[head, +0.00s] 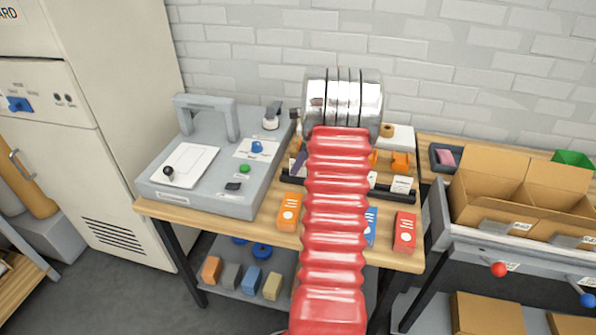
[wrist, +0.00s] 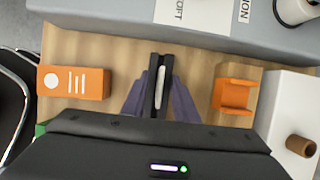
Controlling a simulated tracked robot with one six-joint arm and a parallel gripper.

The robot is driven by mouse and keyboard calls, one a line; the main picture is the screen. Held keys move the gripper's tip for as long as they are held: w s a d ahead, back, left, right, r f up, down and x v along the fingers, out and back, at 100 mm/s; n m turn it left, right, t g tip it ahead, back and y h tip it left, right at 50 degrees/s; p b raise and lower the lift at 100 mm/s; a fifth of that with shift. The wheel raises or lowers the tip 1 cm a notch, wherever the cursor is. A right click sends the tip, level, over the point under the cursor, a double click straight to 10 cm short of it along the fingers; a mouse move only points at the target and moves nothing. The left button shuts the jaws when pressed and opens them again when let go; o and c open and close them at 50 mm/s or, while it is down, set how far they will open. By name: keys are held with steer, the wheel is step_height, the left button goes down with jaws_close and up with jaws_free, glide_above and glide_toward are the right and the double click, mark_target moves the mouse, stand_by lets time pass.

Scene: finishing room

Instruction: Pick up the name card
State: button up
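A thin pale strip (wrist: 160,88), which looks like the name card seen edge-on, stands between the fingers. Part of the purple thing also shows in the head view (head: 299,163), left of my arm.
An orange box (wrist: 74,83) lies left of the fingers in the wrist view, and an orange holder (wrist: 236,94) right. A white box (wrist: 290,115) with a brown roll is farther right.

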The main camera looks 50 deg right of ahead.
steer(key=shift+c, duration=0.7)
jaws_close()
